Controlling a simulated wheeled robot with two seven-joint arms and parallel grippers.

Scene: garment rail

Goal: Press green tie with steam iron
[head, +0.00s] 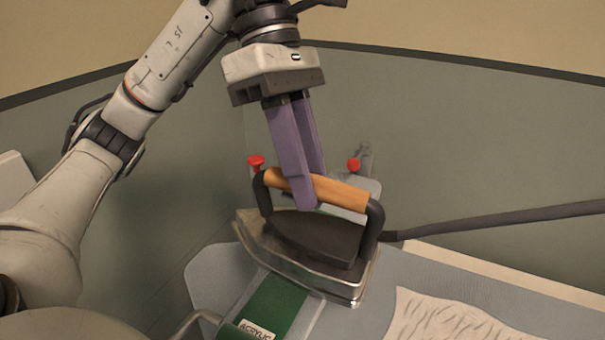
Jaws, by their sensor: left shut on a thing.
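The steam iron (318,242) has a dark body, a metal soleplate and an orange-brown handle between black posts. My left gripper (305,195) comes down from above with its purple fingers shut on the iron's handle. The green tie (268,306) lies lengthwise on the grey board and runs under the iron. A white label reading "ACRYLIC" sits on its near end. The iron is over the tie's far part, which it hides; I cannot tell whether the soleplate touches the cloth. My right gripper is out of view.
The grey ironing board (212,278) has a rounded left end. A crumpled cream cloth (445,318) lies on it at right. A dark hose (490,220) leads right from the iron. Two red knobs (255,162) stand behind it.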

